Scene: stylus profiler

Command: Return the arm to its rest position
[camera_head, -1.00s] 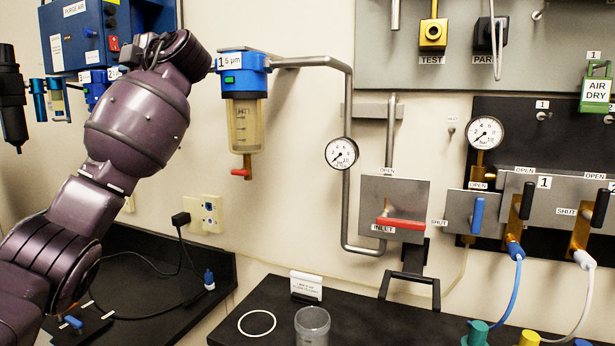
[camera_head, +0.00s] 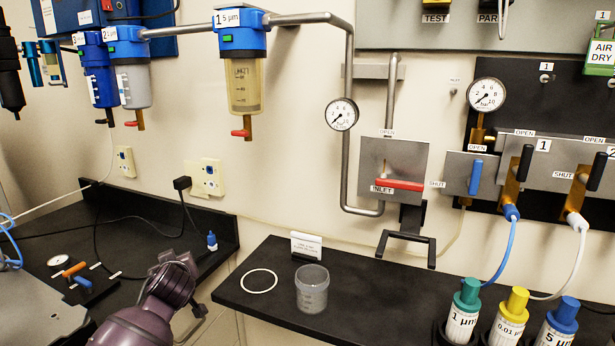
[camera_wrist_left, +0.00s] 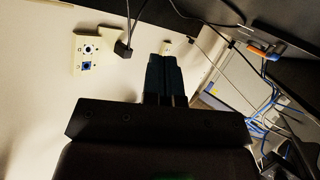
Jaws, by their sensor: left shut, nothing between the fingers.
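My left arm (camera_head: 155,305) shows at the bottom left of the head view, low beside the gap between the two black counters. My right arm and gripper do not show.
The right counter (camera_head: 375,315) carries a clear cup (camera_head: 312,289), a white ring (camera_head: 259,281) and several labelled bottles. The left counter (camera_head: 130,222) has cables and small tools. Filters (camera_head: 240,70) and an inlet valve panel (camera_head: 392,170) are on the wall above.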

